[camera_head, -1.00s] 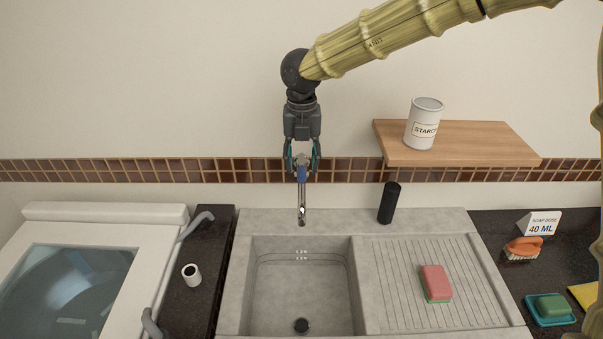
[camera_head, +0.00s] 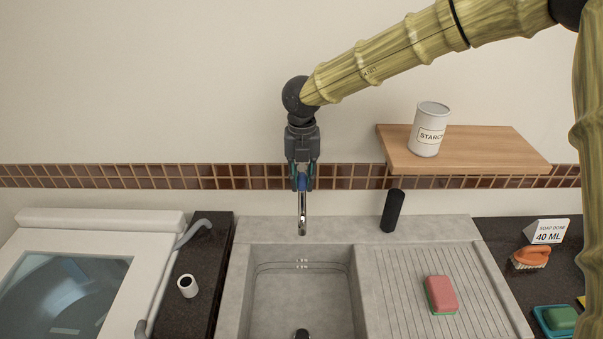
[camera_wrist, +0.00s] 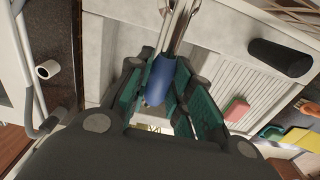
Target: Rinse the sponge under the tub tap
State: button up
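The sponge (camera_head: 441,294), pink above and green below, lies on the ribbed drainboard right of the tub; it also shows in the wrist view (camera_wrist: 236,109). The tap (camera_head: 302,222) is a chrome spout at the tub's back edge with a blue handle (camera_wrist: 159,80). My gripper (camera_head: 302,187) points down over the tap, its teal-padded fingers closed in on both sides of the blue handle. The fingers hide part of the handle in the head view. The grey stone tub (camera_head: 300,260) looks empty, with a dark drain (camera_head: 301,334). No water shows at the spout.
A black cylinder (camera_head: 392,211) stands behind the drainboard. A starch can (camera_head: 430,130) stands on a wooden shelf (camera_head: 490,148). At right are an orange brush (camera_head: 530,258) and a green block (camera_head: 562,318) in a teal dish. A glass-lidded washer (camera_head: 60,290) stands left.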

aim_at(302, 179)
jog(key=shift+s+r, duration=0.25)
jog(key=shift+s, duration=0.05)
jog(key=shift+r, duration=0.15)
jog(key=shift+w+r+p, duration=0.1)
jog(key=shift+r+p, duration=0.2)
jog(key=shift+p, duration=0.15)
jog(key=o, duration=0.9)
jog(key=shift+r+p, duration=2.8)
jog(key=shift+r, duration=0.75)
